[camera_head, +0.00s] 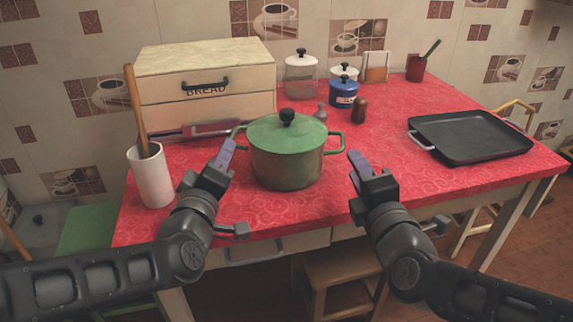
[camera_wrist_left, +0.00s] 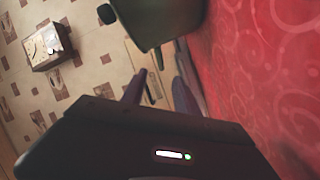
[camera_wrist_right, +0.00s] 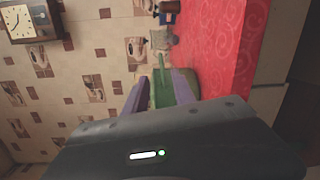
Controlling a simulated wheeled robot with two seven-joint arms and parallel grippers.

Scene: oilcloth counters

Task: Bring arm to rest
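My left gripper (camera_head: 222,155) is just left of the green pot (camera_head: 287,168), near its left handle, above the front of the red-covered table. Its purple fingers stand apart with nothing between them in the left wrist view (camera_wrist_left: 158,92). My right gripper (camera_head: 357,165) is just right of the pot, near its right handle. Its fingers also stand apart in the right wrist view (camera_wrist_right: 160,92), with green pot surface (camera_wrist_right: 185,92) showing beyond them. The pot stands upright with its green lid (camera_head: 287,130) on. Neither gripper visibly grips a handle.
A wooden bread box (camera_head: 205,85) stands behind left. A white holder (camera_head: 151,177) with a wooden utensil stands front left. A black griddle pan (camera_head: 470,138) lies at right. Jars (camera_head: 300,76) stand at the back. A wooden stool (camera_head: 340,270) is below the table.

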